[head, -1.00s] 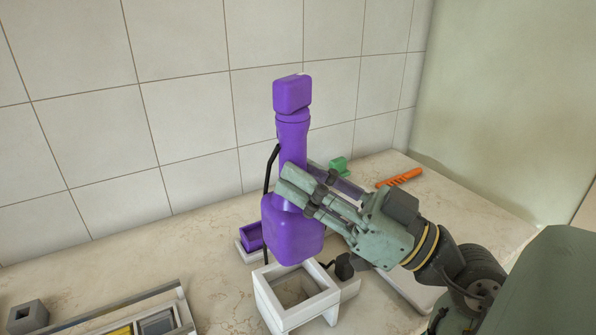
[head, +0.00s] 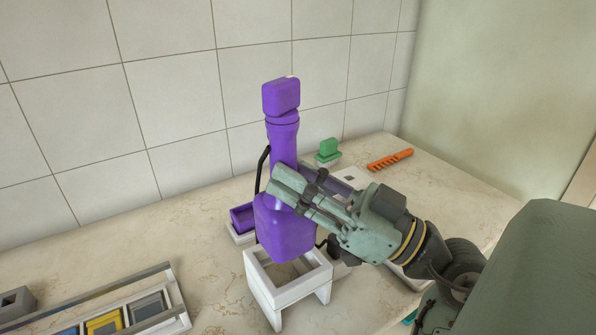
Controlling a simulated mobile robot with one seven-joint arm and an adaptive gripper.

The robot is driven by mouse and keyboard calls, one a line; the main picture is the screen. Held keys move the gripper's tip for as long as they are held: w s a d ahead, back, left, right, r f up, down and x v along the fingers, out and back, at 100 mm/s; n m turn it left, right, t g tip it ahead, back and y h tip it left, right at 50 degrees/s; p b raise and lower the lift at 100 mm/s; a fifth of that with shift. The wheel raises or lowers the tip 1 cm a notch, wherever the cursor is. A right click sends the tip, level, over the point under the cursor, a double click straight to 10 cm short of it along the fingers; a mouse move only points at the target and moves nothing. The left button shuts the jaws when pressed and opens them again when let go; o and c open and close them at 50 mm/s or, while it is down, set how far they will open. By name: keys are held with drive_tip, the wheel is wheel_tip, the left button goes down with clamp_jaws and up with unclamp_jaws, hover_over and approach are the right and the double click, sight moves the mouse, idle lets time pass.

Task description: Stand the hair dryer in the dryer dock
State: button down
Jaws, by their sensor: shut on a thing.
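The purple hair dryer (head: 285,228) is held upright, its narrow barrel and blocky top end pointing up and its wide part down. My gripper (head: 276,190) is shut on its middle, coming from the right. The white dryer dock (head: 291,293) is a square open frame on legs on the counter. The dryer's wide lower end overlaps the back of the dock's opening in the picture. I cannot tell whether it touches the rim or hangs above it. A black cord (head: 261,168) runs down the dryer's left side.
A purple open box (head: 241,219) sits behind the dock at left. A green piece (head: 328,149) and an orange comb (head: 390,159) lie at the back right. A tray (head: 176,303) with yellow and grey blocks is at lower left. Counter between tray and dock is clear.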

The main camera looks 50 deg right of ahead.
sight(315, 224)
drive_tip(key=shift+f+b, duration=1.65)
drive_tip(key=shift+f, duration=1.2)
drive_tip(key=c, duration=1.2)
unclamp_jaws()
drive_tip(key=shift+f, duration=0.1)
drive_tip(key=v, duration=1.2)
